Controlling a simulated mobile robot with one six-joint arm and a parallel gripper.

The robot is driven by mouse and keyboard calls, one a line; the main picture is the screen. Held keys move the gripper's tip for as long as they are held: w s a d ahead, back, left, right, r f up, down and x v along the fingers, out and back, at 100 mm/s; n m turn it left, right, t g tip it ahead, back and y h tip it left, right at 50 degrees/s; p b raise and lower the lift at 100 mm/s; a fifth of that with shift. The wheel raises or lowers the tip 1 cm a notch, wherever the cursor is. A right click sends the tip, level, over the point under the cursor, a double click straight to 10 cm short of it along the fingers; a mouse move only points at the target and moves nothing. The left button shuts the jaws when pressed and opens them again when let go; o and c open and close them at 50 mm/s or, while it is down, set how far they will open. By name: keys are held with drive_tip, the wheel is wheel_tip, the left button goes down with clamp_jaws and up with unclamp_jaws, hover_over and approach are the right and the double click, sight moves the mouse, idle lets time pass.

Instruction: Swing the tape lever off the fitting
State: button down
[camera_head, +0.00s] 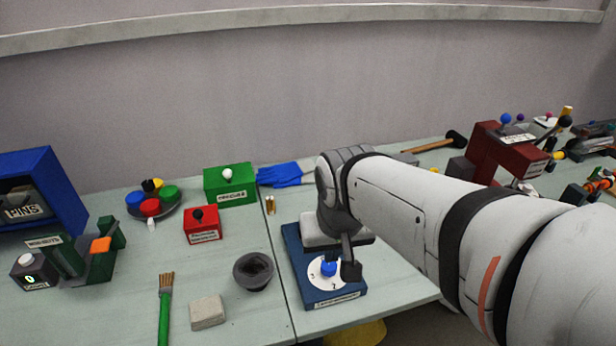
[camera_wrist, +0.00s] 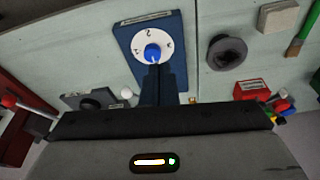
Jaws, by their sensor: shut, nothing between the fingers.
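No part in view can be read for certain as the tape lever or its fitting. My gripper (camera_head: 350,268) is shut and empty above a blue box (camera_head: 318,292) with a white numbered dial (camera_head: 314,275) and a blue knob (camera_head: 328,268). In the wrist view my shut fingers (camera_wrist: 155,72) point at the blue knob (camera_wrist: 152,53); I cannot tell whether they touch it. A grey block (camera_wrist: 85,101) with white-tipped levers (camera_wrist: 126,93) lies left of my fingers there, partly hidden by my gripper body. A red machine (camera_head: 508,152) with ball-ended levers stands at the right in the head view.
A dark round cup (camera_head: 253,271), a pale block (camera_head: 207,312) and a green-handled brush (camera_head: 165,310) lie left of the blue box. Red (camera_head: 202,225) and green (camera_head: 230,185) boxes stand behind. My arm hides much of the right bench.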

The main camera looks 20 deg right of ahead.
drive_tip(key=w+d+f+m+h+b, duration=0.1)
drive_tip(key=w+d+m+h, duration=0.1)
drive_tip(key=w+m, duration=0.7)
drive_tip(key=shift+w+d+f+m+g, duration=0.15)
drive_tip(key=shift+w+d+m+g, duration=0.25)
drive_tip(key=shift+w+d, duration=0.55)
drive_tip(key=shift+w+a+f, duration=0.1)
drive_tip(key=shift+w+a, duration=0.1)
drive_tip(key=shift+w, duration=0.1)
drive_tip(key=x, duration=1)
drive_tip(key=shift+d, duration=0.25)
drive_tip(key=shift+w+d+p, duration=0.35)
drive_tip(key=shift+d+p, duration=0.05)
drive_tip(key=shift+d, duration=0.15)
drive_tip(key=shift+w+d+p, duration=0.35)
drive_tip(key=shift+d, duration=0.2)
drive_tip(key=shift+w+d+f, duration=0.25)
drive_tip(key=shift+w+d, duration=0.1)
drive_tip(key=shift+d, duration=0.1)
drive_tip(key=shift+a, duration=0.25)
drive_tip(key=shift+d, duration=0.1)
